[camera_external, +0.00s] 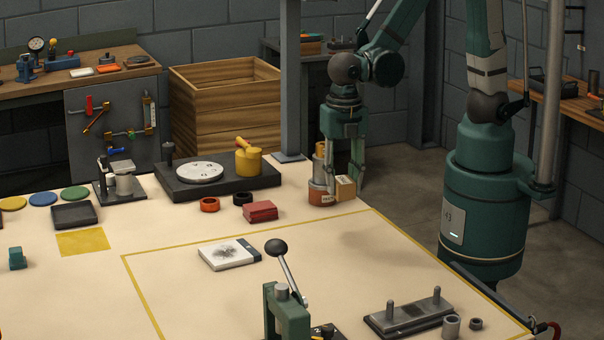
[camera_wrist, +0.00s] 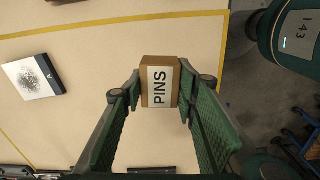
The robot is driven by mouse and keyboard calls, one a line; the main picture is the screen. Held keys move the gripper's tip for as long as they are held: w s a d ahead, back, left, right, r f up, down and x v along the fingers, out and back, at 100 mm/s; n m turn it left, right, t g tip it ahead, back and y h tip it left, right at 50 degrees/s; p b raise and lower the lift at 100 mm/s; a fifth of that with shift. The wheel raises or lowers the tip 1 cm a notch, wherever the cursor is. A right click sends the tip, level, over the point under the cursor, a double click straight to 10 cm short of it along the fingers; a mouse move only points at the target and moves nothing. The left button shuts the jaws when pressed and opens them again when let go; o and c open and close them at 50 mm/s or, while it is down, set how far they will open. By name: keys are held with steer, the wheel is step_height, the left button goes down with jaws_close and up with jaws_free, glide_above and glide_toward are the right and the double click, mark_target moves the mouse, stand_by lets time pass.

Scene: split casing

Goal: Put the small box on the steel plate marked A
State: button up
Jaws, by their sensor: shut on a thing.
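The small box (camera_external: 345,188) is brown cardboard. In the wrist view the box (camera_wrist: 160,84) shows a white label reading PINS. My gripper (camera_external: 343,186) is shut on it, with one green finger on each side of the box in the wrist view. A round steel disc (camera_external: 200,172) lies on a dark base (camera_external: 258,189) at the back of the table.
A white block with a dark picture (camera_external: 229,254) lies inside the yellow outline. A red block (camera_external: 260,211) and an orange ring (camera_external: 209,204) lie left of my gripper. A lever press (camera_external: 287,306) and a two-post fixture (camera_external: 411,314) stand in front. The table's middle right is clear.

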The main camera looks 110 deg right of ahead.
steer(key=shift+w, duration=0.1)
steer(key=w+a+r+p, duration=0.1)
steer(key=w+r+p, duration=0.1)
steer(key=w, duration=1.5)
steer(key=n+p, duration=0.1)
glide_above(229, 251)
steer(key=shift+f, duration=0.1)
steer(key=shift+f, duration=3.1)
steer(key=shift+f, duration=0.1)
steer(key=shift+f+b, duration=0.35)
steer(key=shift+f, duration=1.4)
steer(key=shift+f, duration=0.15)
